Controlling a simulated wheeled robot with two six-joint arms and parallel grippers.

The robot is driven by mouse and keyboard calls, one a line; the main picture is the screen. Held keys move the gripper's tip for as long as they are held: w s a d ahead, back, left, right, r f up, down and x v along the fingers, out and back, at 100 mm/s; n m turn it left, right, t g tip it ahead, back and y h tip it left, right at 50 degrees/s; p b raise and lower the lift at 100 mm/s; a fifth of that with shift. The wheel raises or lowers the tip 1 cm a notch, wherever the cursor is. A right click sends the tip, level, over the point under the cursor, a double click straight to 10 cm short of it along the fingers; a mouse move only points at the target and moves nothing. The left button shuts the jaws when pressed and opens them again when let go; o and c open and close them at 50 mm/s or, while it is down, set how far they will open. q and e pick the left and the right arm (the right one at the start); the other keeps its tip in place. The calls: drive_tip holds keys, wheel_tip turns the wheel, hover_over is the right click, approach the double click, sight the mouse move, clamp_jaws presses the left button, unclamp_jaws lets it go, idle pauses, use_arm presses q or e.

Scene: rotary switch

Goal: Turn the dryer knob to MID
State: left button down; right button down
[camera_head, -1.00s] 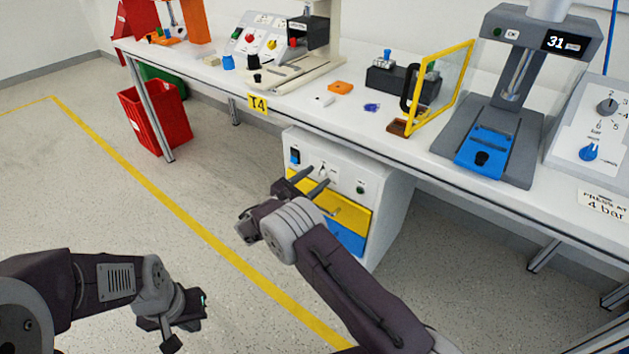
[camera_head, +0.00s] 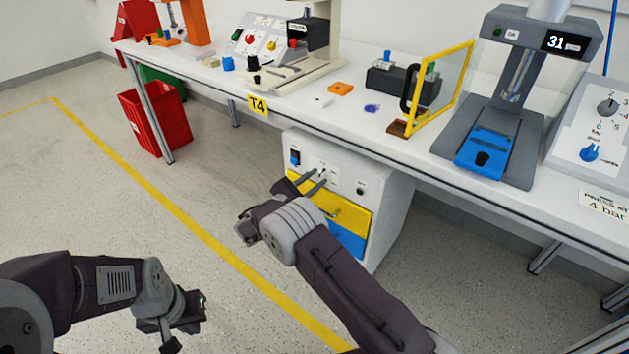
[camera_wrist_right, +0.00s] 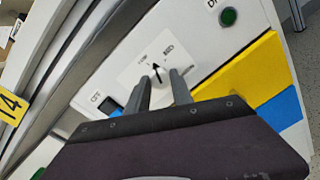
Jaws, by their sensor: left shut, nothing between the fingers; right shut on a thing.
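The dryer is a white cabinet (camera_head: 385,185) under the bench, with a yellow and a blue front panel. Its knob (camera_wrist_right: 156,72) is small and black with a pointer; in the right wrist view it points up, slightly left, between small printed marks I cannot read surely. My right gripper (camera_head: 319,176) is at the control panel, its fingers shut on the knob from both sides. The fingers also show in the right wrist view (camera_wrist_right: 161,80) and hide the knob's lower part. My left gripper (camera_head: 186,322) is shut and empty, low at the left over the floor.
A dark switch (camera_head: 295,157) and a green button (camera_head: 360,191) flank the knob on the panel. The bench edge (camera_head: 240,97) runs above the dryer. A red bin (camera_head: 157,118) stands at the left. The floor in front is free.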

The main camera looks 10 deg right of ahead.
drive_tip(key=m+b, duration=0.1)
drive_tip(key=m, duration=0.2)
drive_tip(key=shift+f+m, duration=0.1)
drive_tip(key=shift+m, duration=0.2)
drive_tip(key=m+b, duration=0.2)
drive_tip(key=m, duration=0.2)
drive_tip(key=shift+s, duration=0.1)
drive_tip(key=shift+m+y, duration=0.3)
drive_tip(key=shift+y, duration=0.1)
drive_tip(key=c, duration=1.1)
unclamp_jaws()
drive_tip(key=p+v, duration=0.3)
drive_tip(key=v, duration=0.6)
drive_tip(key=shift+f, duration=0.1)
